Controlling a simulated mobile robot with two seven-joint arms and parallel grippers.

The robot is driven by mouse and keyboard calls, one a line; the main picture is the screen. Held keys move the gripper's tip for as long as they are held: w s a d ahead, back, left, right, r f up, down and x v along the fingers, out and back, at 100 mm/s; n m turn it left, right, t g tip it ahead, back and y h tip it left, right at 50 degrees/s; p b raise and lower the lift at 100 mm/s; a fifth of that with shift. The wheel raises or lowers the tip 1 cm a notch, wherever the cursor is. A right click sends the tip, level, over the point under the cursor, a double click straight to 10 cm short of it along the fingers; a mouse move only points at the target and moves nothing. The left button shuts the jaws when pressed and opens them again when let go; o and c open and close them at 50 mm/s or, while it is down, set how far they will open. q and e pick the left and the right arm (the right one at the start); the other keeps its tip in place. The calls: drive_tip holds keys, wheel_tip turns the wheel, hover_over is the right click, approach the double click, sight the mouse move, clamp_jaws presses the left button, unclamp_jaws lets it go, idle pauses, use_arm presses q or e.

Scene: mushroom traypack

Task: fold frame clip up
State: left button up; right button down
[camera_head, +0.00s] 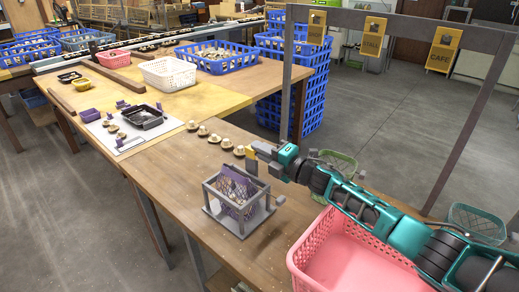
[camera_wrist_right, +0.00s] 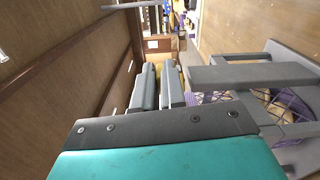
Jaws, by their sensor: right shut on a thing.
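A grey open frame (camera_head: 213,200) stands on the wooden table and holds a purple punnet with pale netting (camera_head: 236,190). Part of the frame (camera_wrist_right: 235,75) and the netted punnet (camera_wrist_right: 275,105) also show at the right of the right wrist view. My right gripper (camera_head: 255,156) is at the frame's far right side, above its top. My left gripper is not in view.
Several brown mushrooms (camera_head: 214,139) lie in a row behind the frame. A pink crate (camera_head: 310,250) is at the right, below my right arm. A black tray (camera_head: 143,117) rests on a pale board at the left. The table's front left is clear.

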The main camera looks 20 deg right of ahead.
drive_tip(key=shift+w+d+f+m, duration=0.1)
drive_tip(key=shift+m, duration=0.5)
drive_tip(key=c, duration=1.2)
unclamp_jaws()
drive_tip(key=v, duration=1.3)
drive_tip(key=shift+p, duration=0.35)
drive_tip(key=shift+f, duration=0.1)
